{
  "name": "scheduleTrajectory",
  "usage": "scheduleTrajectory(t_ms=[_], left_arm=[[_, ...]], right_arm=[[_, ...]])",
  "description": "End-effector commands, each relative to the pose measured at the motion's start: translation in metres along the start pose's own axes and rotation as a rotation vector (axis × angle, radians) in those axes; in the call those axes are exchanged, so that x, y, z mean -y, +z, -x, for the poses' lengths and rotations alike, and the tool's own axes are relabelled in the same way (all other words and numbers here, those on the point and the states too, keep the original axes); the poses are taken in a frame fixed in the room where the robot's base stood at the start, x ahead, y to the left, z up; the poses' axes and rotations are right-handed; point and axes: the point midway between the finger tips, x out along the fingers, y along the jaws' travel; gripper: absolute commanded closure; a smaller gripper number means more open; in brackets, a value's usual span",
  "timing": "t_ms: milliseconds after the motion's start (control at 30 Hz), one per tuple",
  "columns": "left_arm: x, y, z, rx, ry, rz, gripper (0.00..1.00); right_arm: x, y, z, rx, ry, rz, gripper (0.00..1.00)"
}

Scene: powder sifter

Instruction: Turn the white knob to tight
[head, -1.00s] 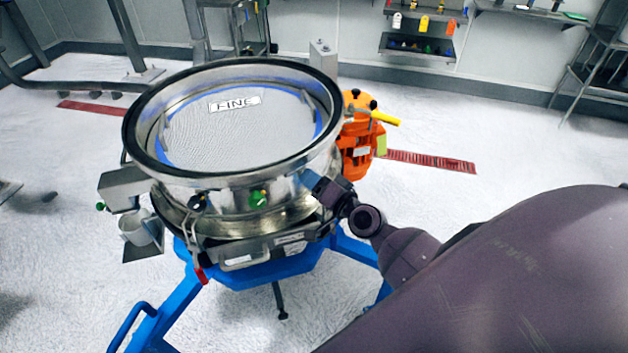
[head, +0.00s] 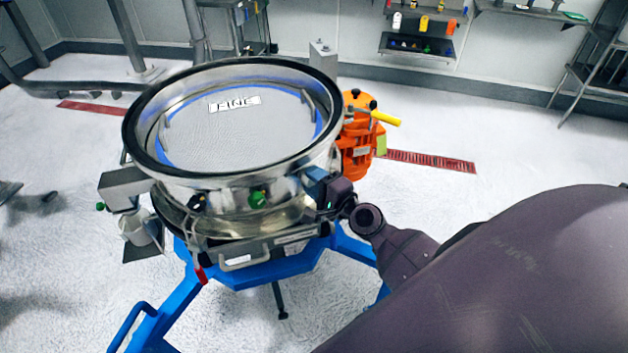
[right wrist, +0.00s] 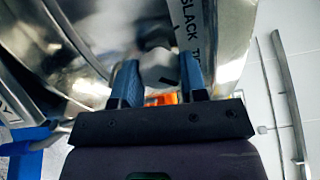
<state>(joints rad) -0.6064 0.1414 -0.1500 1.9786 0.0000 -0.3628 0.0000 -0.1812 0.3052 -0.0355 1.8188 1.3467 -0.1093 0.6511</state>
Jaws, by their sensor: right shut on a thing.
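The powder sifter (head: 222,68) is a round steel drum with a mesh lid surface on a blue stand. The white knob (right wrist: 158,66) shows in the right wrist view, on the sifter's side, between the blue fingers of my right gripper (right wrist: 158,84). The gripper is shut on the knob. A label strip (right wrist: 190,28) beside it reads "SLACK" and the start of another word cut off by a finger. In the head view my right gripper (head: 318,186) is at the drum's right side and hides the knob. My left gripper is not in view.
A green knob (head: 257,199) and a black knob (head: 196,201) sit on the drum's front. An orange motor (head: 356,150) with a yellow handle is close behind my right gripper.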

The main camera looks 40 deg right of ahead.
Motion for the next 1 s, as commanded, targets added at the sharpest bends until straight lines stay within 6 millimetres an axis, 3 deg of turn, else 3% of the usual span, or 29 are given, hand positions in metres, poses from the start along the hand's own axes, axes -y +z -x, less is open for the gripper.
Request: scheduleTrajectory(t_ms=[633, 667, 800, 1000], left_arm=[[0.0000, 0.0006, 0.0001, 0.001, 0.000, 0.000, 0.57], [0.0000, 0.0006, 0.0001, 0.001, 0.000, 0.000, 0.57], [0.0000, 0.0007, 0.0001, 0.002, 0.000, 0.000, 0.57], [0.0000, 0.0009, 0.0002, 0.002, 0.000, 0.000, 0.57]], right_arm=[[0.0000, -0.0002, 0.0001, -0.001, -0.001, -0.049, 0.84], [0.0000, -0.0002, 0.0001, -0.001, -0.001, -0.049, 0.56], [0.0000, -0.0001, 0.0001, -0.001, 0.000, -0.048, 0.35], [-0.0001, -0.0001, 0.0000, -0.001, 0.000, -0.047, 0.35]])
